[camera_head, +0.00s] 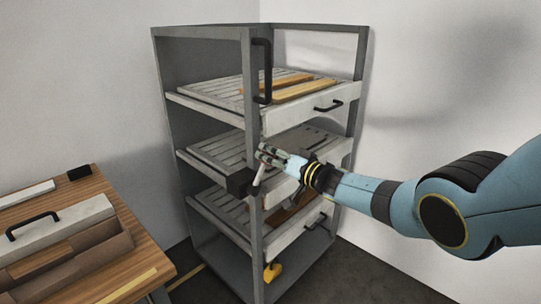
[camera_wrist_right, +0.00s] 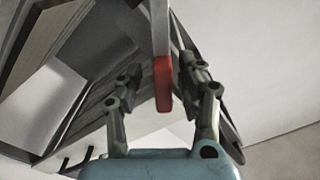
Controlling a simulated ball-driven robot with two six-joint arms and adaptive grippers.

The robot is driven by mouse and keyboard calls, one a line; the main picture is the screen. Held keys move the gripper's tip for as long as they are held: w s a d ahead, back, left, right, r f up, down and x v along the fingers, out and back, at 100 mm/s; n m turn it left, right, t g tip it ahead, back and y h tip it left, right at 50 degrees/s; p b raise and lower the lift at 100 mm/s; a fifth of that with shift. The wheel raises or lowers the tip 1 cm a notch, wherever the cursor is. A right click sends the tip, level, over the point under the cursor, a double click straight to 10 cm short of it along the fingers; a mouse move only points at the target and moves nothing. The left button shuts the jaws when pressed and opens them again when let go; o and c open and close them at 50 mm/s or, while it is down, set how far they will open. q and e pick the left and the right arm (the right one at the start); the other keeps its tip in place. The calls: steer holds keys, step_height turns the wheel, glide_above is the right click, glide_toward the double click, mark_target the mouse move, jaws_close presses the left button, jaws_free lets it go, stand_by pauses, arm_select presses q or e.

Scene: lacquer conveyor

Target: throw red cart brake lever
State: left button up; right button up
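The red lever grip (camera_wrist_right: 163,84) sits at the end of a pale shaft (camera_wrist_right: 160,28) in the right wrist view. My right gripper (camera_wrist_right: 160,68) has its fingers spread on either side of this grip. The right finger looks closer to it; a gap shows on the left, and I cannot tell whether anything touches. In the head view my right gripper (camera_head: 267,154) is at the front post of the grey cart (camera_head: 253,110). A short pale rod (camera_head: 258,178) shows just below it, beside a dark block (camera_head: 239,183). No red is clear there. My left gripper is out of view.
The cart has slatted shelves with trays, wooden strips (camera_head: 305,90) and a black post handle (camera_head: 265,70). A yellow part (camera_head: 272,271) is at its foot. A wooden table (camera_head: 100,185) with a handled grey piece (camera_head: 60,228) stands left. Walls are close behind.

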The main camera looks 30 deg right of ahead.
steer(key=v, duration=1.2)
stand_by(0.3)
steer(key=s+a+f+m+g+h+b, duration=0.1)
steer(key=s+f+g+h+b, duration=0.15)
steer(key=s+f, duration=0.85)
steer(key=s+f+m+g+h+b, duration=0.1)
steer(key=s+f+m+g+b, duration=0.15)
steer(key=s+f, duration=0.85)
steer(key=s+a+f+g+h+b, duration=0.15)
steer(key=s+f+b, duration=0.3)
steer(key=f, duration=1.35)
steer(key=s+a+f+n+g+h, duration=0.1)
steer(key=s+f+n+g, duration=0.2)
steer(key=s, duration=1.1)
steer(key=s+a+f+n+g+h+b, duration=0.1)
steer(key=s+f+n+g, duration=0.3)
steer(key=s+f, duration=0.6)
steer(key=s+g, duration=0.2)
steer(key=s, duration=0.3)
steer(key=shift+f+g, duration=0.3)
steer(key=shift+g, duration=0.05)
